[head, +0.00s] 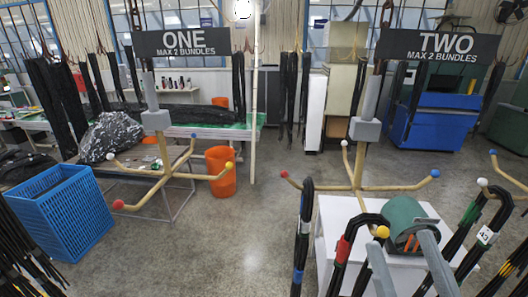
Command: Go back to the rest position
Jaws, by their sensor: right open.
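My right gripper (397,240) shows at the bottom right as two grey fingers set apart, open with nothing between them. It is in front of the white table and close to black hoses with coloured bands (304,235), which curve at the top. My left gripper is not in view. Rack ONE (170,170) has wooden arms tipped with coloured balls and no hoses on the arms I see. Rack TWO (360,172) is similar; black hoses stand in front of and beside it, and I cannot tell whether they hang on its arms.
A white table (327,222) carries a green cylinder (401,212) behind the right gripper. A blue crate (65,212) stands at the left, near more black hoses (20,255). An orange bin (220,172) is behind rack ONE. The floor in the centre is clear.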

